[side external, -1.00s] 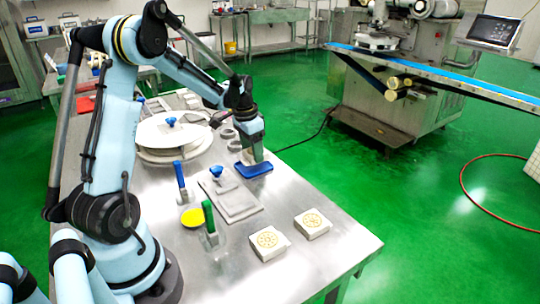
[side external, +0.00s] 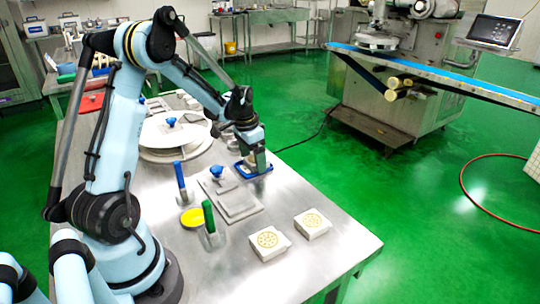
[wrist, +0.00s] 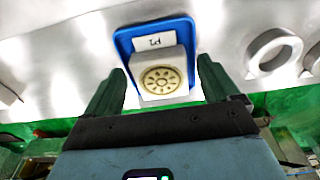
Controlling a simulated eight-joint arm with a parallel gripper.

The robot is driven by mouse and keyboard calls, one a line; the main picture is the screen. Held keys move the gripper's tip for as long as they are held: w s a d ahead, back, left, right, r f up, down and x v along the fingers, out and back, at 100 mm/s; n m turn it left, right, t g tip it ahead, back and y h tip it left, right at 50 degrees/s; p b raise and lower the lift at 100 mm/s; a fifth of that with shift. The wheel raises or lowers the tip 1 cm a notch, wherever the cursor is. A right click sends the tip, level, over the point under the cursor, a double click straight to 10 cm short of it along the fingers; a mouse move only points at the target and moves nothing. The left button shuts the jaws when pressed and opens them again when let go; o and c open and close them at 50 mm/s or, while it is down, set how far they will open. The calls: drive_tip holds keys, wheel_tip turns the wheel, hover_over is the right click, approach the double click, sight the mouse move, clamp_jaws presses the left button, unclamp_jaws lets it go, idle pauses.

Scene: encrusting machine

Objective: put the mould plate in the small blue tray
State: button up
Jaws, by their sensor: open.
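The mould plate (wrist: 160,81), a pale square block with a round flower pattern, shows in the wrist view inside the small blue tray (wrist: 124,42). A white label shows in the tray above the block. In the side view, the blue tray (side external: 240,172) is near the far edge of the steel table, with my gripper (side external: 254,163) low over it. In the wrist view, the green fingers of my gripper (wrist: 161,68) are open, one on either side of the block, with gaps between. The block's underside is hidden, so its contact with the tray floor cannot be told.
Two similar patterned blocks (side external: 268,242) (side external: 313,223) stand at the table's near right. Grey plates (side external: 238,202), a blue-handled tool (side external: 181,180), a green-handled tool (side external: 209,217) and a yellow dish (side external: 192,217) are closer to my arm. A round white stand (side external: 170,132) is behind.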

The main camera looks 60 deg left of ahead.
sight(248, 162)
wheel_tip(248, 162, up, 12)
drive_tip(key=s, duration=0.2)
drive_tip(key=s+d+t, duration=0.3)
drive_tip(key=d, duration=0.8)
drive_tip(key=s+d+t, duration=0.2)
drive_tip(key=s+d, duration=0.2)
drive_tip(key=d, duration=0.8)
drive_tip(key=shift+r+t, duration=0.3)
drive_tip(key=shift+t, duration=0.1)
drive_tip(key=shift+s, duration=0.1)
